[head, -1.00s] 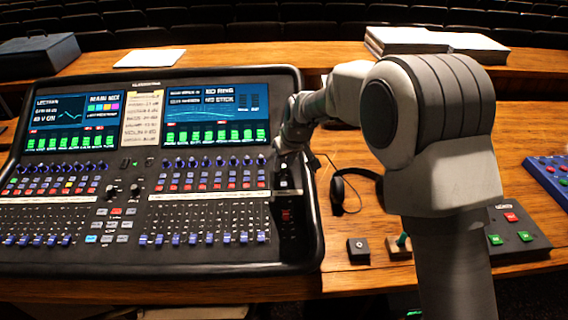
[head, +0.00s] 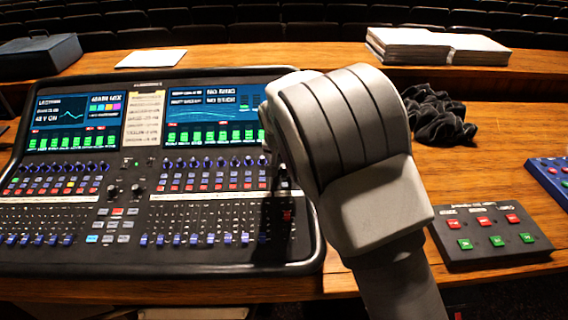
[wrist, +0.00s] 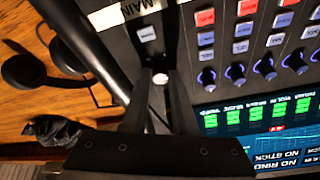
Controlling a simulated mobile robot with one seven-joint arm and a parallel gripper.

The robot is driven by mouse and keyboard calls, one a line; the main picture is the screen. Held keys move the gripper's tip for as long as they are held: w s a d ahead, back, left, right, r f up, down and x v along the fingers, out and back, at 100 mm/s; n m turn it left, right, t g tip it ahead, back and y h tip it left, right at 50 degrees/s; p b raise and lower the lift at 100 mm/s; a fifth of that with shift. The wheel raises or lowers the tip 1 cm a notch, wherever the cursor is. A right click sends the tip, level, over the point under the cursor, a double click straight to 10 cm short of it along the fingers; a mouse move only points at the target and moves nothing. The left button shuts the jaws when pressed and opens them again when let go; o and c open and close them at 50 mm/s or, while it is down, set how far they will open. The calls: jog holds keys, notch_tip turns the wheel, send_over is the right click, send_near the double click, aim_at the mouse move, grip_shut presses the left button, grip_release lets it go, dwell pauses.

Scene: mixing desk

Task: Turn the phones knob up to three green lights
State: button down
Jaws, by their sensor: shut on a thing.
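In the wrist view, my gripper (wrist: 160,84) is over the right-hand strip of the mixing desk (wrist: 104,18). Its two dark fingers are shut on a small knob with a pale top (wrist: 160,78), likely the phones knob; its label and pointer cannot be read. A white button (wrist: 147,33) sits just beyond the fingertips. In the head view, my arm hides the gripper and the knob. The desk (head: 140,262) shows there with two lit screens and green meters (head: 212,135). No lights belonging to the held knob can be made out.
Headphones (wrist: 28,70) lie on the wood beside the desk in the wrist view. Paper stacks (head: 408,46) lie at the back.

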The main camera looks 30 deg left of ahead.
jog(key=shift+m, duration=0.4)
jog(key=c, duration=0.7)
grip_release()
jog(key=v, duration=1.7)
jog(key=shift+a+r+p, duration=0.2)
jog(key=shift+r+p, duration=0.05)
jog(key=shift+p, duration=0.15)
jog(key=shift+s, duration=0.1)
